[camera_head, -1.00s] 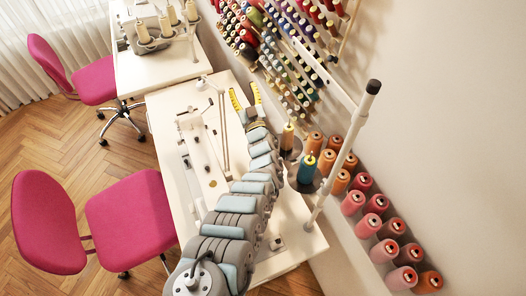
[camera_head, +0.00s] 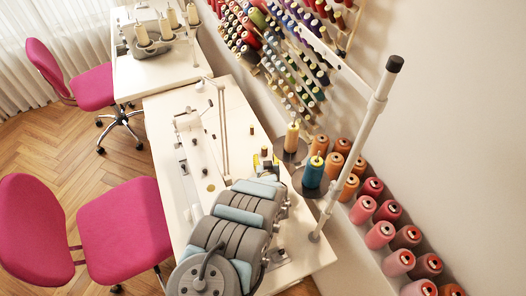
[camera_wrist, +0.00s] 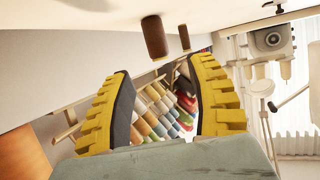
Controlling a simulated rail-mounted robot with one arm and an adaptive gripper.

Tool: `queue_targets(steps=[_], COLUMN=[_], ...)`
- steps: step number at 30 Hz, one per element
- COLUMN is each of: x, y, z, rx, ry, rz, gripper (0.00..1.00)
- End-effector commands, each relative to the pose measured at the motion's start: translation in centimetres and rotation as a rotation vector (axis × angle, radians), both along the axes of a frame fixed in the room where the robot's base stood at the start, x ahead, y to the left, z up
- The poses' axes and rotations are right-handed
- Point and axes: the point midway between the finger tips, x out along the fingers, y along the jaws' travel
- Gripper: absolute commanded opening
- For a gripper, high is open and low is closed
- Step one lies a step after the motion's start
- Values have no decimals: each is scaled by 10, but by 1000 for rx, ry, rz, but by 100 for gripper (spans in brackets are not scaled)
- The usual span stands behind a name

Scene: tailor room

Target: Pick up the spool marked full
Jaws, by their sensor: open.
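Two small brown spools stand on the white sewing table (camera_head: 160,110). The nearer spool (camera_head: 264,150) is just beyond my gripper (camera_head: 264,161), and the farther spool (camera_head: 252,131) is behind it. In the wrist view, where the tabletop is at the top, the larger, nearer spool (camera_wrist: 154,37) and the smaller, farther spool (camera_wrist: 184,38) are ahead of my gripper (camera_wrist: 158,72). Its yellow fingers are apart with no spool between them. I cannot read a mark on either spool, so I cannot tell which is full.
Wall racks hold many cones. Pink chairs (camera_head: 125,230) stand left.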

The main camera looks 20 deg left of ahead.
Motion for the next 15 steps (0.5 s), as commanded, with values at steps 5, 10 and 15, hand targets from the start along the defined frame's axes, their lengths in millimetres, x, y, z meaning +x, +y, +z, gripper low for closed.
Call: queue_targets(steps=[5,10,15], x=[4,14,19], y=[0,5,8], z=[-4,-8,-10], rx=[-6,-5,-4], ry=[2,-1,2], rz=[-3,-1,-2], gripper=[57,57,57])
